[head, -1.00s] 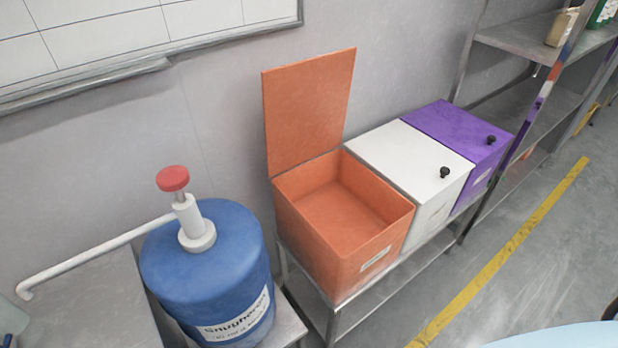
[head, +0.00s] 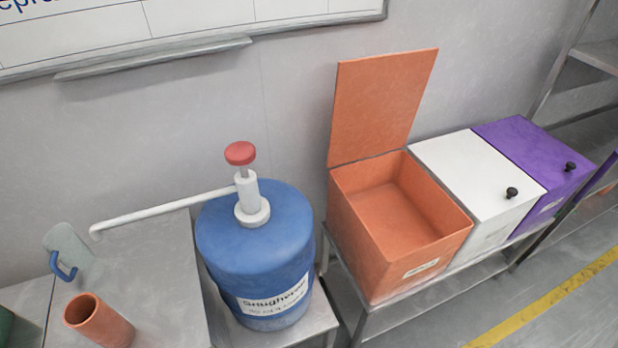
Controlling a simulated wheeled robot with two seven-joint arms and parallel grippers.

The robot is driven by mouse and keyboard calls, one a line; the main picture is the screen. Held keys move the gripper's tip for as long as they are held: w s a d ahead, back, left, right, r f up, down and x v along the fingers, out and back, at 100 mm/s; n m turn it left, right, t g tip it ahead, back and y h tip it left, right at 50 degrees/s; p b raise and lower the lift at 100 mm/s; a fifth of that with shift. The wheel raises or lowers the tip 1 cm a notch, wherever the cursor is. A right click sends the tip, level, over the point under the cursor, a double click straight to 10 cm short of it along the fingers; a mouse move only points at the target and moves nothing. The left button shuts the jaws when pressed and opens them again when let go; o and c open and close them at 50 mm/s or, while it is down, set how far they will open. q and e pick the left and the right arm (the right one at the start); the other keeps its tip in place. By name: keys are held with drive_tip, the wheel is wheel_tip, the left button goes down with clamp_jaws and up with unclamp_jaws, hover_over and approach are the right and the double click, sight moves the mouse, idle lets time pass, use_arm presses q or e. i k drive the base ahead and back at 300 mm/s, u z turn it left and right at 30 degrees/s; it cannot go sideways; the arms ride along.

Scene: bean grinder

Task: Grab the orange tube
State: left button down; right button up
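An orange tube (head: 99,321), round and open at the end facing me, is at the lower left in the head view. It is on or just in front of the grey metal table (head: 160,275), and its lower end is close to the picture's bottom edge. Neither of my grippers is in view.
A blue drum (head: 255,245) with a red-topped pump (head: 240,153) and a white spout stands right of the tube. A blue-handled item (head: 66,262) is behind the tube. An open, empty orange bin (head: 400,220), a white bin (head: 478,190) and a purple bin (head: 535,160) stand to the right.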

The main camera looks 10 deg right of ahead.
sight(86, 313)
drive_tip(key=u, duration=1.5)
